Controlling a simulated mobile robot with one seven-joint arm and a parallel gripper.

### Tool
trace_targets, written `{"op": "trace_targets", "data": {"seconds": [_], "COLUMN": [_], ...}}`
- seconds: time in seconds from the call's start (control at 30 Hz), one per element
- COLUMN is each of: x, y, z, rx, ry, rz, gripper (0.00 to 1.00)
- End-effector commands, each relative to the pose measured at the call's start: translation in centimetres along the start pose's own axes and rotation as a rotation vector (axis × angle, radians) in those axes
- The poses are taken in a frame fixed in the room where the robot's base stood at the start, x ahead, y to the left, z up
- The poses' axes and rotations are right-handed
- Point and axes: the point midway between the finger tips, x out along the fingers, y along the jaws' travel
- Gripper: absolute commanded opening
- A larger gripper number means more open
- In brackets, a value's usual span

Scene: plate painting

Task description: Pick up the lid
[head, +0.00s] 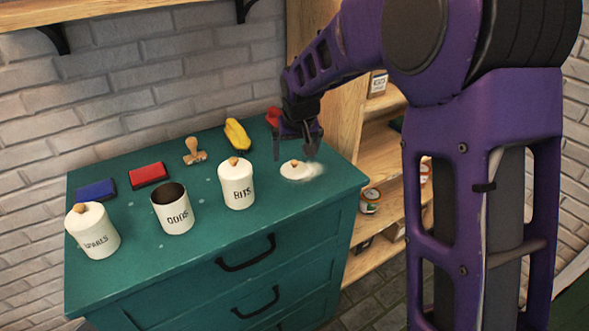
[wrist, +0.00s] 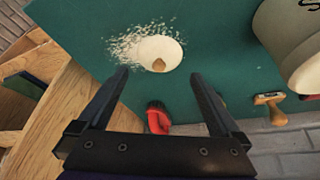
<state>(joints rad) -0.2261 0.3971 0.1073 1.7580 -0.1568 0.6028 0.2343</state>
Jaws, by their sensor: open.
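The loose lid (head: 296,170) is a cream disc with a small wooden knob. It lies on the right part of the teal cabinet top, beside a pale powdery patch. In the wrist view the lid (wrist: 160,54) shows just beyond the fingertips, roughly centred between them. My gripper (head: 295,150) is open and empty, above and slightly behind the lid in the head view. Its two dark fingers also show spread apart in the wrist view (wrist: 158,75). The ODDS canister (head: 173,212) stands open without a lid.
The BITS canister (head: 236,187) and SPARES canister (head: 93,233) have lids on. A yellow item (head: 237,134), stamp (head: 194,151), red box (head: 148,175) and blue box (head: 96,190) lie along the back. A red-handled brush (wrist: 158,118) lies near my gripper. Wooden shelves (head: 378,160) stand at right.

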Motion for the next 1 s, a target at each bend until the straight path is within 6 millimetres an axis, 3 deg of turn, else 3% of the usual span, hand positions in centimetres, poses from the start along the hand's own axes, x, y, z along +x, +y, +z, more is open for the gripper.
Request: {"op": "trace_targets", "data": {"seconds": [0.27,0.53,1.0], "x": [4.2,4.5,4.6], "y": [0.1,0.1,0.1], "z": [0.4,0.2,0.4], "rx": [0.001,0.001,0.001], "ry": [-0.004,0.000,-0.003], "rz": [0.000,0.000,0.000], "gripper": [1.00,1.00,0.15]}}
